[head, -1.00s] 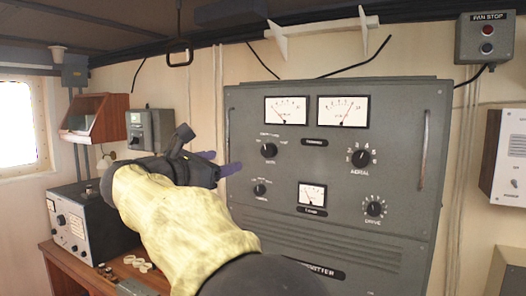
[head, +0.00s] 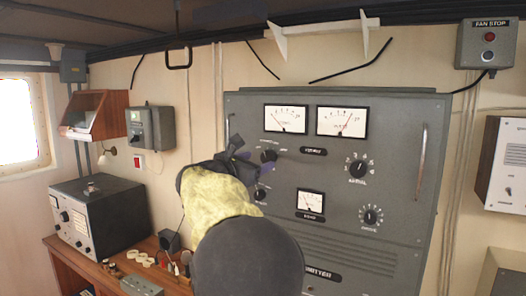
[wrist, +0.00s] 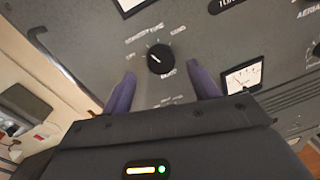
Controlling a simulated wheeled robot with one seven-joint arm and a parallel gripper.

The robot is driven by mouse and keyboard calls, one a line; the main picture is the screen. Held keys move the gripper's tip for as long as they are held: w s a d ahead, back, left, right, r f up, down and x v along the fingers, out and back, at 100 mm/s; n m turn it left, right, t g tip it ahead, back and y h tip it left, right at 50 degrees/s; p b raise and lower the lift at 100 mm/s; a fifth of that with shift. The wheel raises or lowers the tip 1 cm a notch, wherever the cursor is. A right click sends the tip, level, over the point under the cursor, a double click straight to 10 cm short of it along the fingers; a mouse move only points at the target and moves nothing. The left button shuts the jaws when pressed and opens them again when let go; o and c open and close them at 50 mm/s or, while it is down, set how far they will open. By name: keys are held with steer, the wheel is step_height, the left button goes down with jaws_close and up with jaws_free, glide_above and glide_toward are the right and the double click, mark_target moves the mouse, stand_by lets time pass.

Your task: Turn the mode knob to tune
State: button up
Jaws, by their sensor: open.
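The mode knob (head: 268,156) is a round black knob at the upper left of the grey transmitter panel (head: 330,250). In the wrist view the knob (wrist: 160,58) stands between and just beyond the two purple fingertips, apart from both. Its small white mark seems to point up and left in that view. Lettering around it is blurred; "send" reads at its upper right. My gripper (wrist: 161,72) is open and empty, facing the panel. In the head view my gripper (head: 256,160) partly covers the panel's left side by the knob.
A second small knob (head: 260,195) sits just below. A vertical handle (head: 422,155) stands out at the panel's right. A desk with a grey radio (head: 95,215) is at left.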

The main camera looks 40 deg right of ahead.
mark_target(266, 158)
steer(key=shift+p+x, duration=0.65)
steer(key=shift+x, duration=1.35)
steer(key=shift+a, duration=0.1)
steer(key=c, duration=1)
